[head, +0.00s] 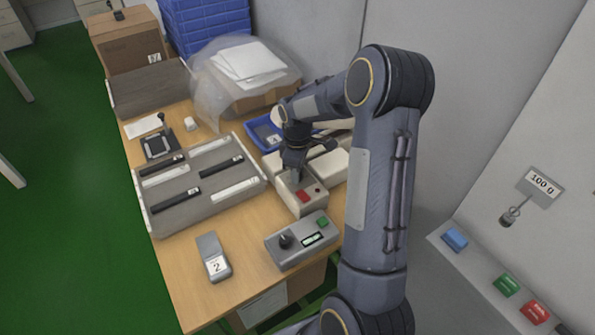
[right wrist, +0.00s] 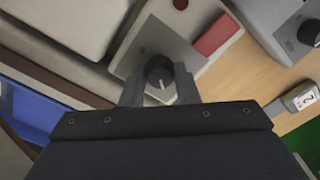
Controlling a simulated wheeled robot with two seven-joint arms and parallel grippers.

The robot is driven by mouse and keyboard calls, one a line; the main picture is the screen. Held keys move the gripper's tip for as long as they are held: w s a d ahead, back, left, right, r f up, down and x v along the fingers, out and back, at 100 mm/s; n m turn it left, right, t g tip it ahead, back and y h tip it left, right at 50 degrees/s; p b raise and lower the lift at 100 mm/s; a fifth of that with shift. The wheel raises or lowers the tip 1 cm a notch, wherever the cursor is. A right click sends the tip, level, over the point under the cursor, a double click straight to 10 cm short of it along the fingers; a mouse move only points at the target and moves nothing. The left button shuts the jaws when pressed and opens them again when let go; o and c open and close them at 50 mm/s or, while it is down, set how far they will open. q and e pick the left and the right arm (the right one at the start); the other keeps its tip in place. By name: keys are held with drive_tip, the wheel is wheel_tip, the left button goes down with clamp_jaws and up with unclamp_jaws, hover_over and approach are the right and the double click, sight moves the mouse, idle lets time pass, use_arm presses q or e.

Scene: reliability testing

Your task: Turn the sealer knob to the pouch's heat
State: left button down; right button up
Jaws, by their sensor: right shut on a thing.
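The sealer is a long cream machine (head: 325,165) with a grey-topped control end (head: 303,196) carrying a red button (head: 303,196). Its dark round knob (right wrist: 160,74) shows in the right wrist view, with a short pale pointer line whose exact setting I cannot read. My right gripper (head: 296,177) reaches down onto the control end. In the right wrist view its two fingers (right wrist: 159,88) stand on either side of the knob, shut on it. My left gripper is out of view.
A grey box (head: 290,248) with a black knob, small display and green button stands in front of the sealer. A slotted grey tray (head: 160,217) lies left. A blue tray (head: 254,139) sits behind the sealer. Bare wood surrounds the labelled item.

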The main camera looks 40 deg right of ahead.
idle(0.5)
drive_tip(key=o, duration=1)
drive_tip(key=shift+r, duration=0.15)
wheel_tip(320, 180, up, 8)
drive_tip(key=shift+f, duration=0.2)
drive_tip(key=s+a+r+m+t+y, duration=0.2)
drive_tip(key=s+a+r+m+t, duration=0.15)
drive_tip(key=s+a+r, duration=0.65)
drive_tip(key=s+a+f+m, duration=0.1)
drive_tip(key=s+a, duration=0.1)
drive_tip(key=s, duration=0.2)
drive_tip(key=s+a+f+m+t+y, duration=0.1)
drive_tip(key=s+a+m, duration=0.1)
drive_tip(key=s+a, duration=0.1)
drive_tip(key=s+a+f+m+t, duration=0.1)
drive_tip(key=s+a+m, duration=0.1)
drive_tip(key=s, duration=0.3)
drive_tip(key=shift+s+a+f+y, duration=0.25)
drive_tip(key=shift+a+f+y, duration=0.15)
drive_tip(key=shift+a, duration=0.25)
